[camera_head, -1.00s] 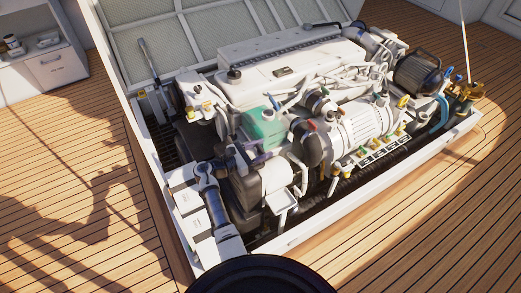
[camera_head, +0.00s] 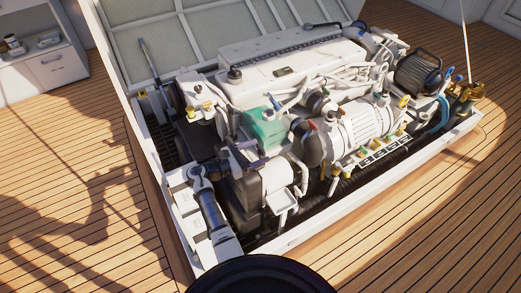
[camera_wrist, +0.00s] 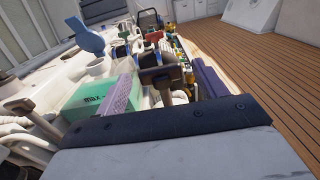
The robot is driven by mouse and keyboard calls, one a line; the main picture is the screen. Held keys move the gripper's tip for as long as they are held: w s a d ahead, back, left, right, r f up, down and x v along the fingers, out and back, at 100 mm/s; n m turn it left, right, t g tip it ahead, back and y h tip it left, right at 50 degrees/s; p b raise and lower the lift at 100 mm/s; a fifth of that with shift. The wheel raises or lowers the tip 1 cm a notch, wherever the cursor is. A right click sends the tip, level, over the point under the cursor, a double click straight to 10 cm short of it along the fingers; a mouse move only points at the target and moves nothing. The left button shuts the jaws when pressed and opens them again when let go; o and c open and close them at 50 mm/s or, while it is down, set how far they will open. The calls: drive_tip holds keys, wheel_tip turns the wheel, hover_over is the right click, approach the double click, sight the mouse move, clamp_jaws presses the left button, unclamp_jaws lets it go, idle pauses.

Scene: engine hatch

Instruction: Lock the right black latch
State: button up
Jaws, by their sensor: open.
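My gripper (camera_head: 243,157) is at the near left end of the engine, just in front of the green box (camera_head: 263,127). In the wrist view its two purple fingers (camera_wrist: 165,87) stand apart, one beside the green box (camera_wrist: 100,102) and one further right. Between them shows a dark flat piece on a short stem (camera_wrist: 160,74). It may be the black latch, but I cannot tell for sure. I see no contact with it. In the head view no black latch can be made out; my gripper and arm cover part of that area.
The white engine (camera_head: 285,65) sits in a white-framed hatch with its lid (camera_head: 150,50) raised behind. Wooden deck surrounds the hatch.

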drive_tip(key=v, duration=1.1)
drive_tip(key=shift+a, duration=0.2)
